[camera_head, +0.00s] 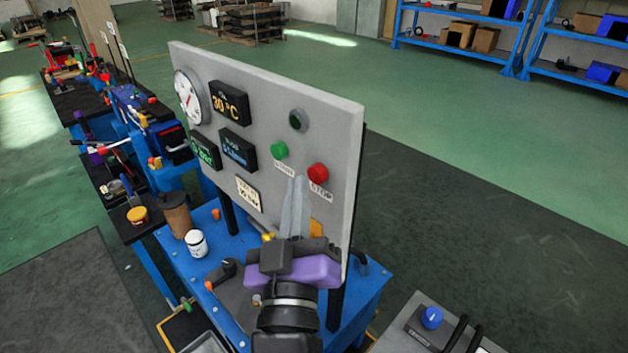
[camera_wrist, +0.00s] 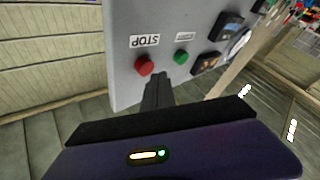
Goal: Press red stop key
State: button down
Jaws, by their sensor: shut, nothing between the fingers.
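The red stop key (camera_head: 317,173) is a round red button on the upright grey panel (camera_head: 262,112), with a STOP label just below it. In the wrist view the red key (camera_wrist: 144,65) appears with its label upside down. My gripper (camera_head: 297,180) is shut and empty, its fingers pointing at the panel. In the head view the tips appear left of the red key, between it and the green key (camera_head: 279,150). In the wrist view my gripper (camera_wrist: 155,78) has its tips close to the red key, slightly to its right. I cannot tell if they touch the panel.
The panel also carries a round gauge (camera_head: 188,97), dark displays (camera_head: 230,101) and a dark round knob (camera_head: 298,120). It stands on a blue table (camera_head: 215,240) holding a white jar (camera_head: 196,243) and a brown cylinder (camera_head: 175,215). A grey box with a blue knob (camera_head: 431,317) is at lower right.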

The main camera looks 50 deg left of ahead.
jog(key=shift+s, duration=0.1)
jog(key=shift+s+d+b, duration=0.15)
jog(key=shift+s+b, duration=0.8)
jog(key=shift+s, duration=0.3)
jog(key=shift+s+d+b, duration=0.15)
jog(key=shift+s+b, duration=0.75)
jog(key=shift+s, duration=0.35)
jog(key=shift+r, duration=0.1)
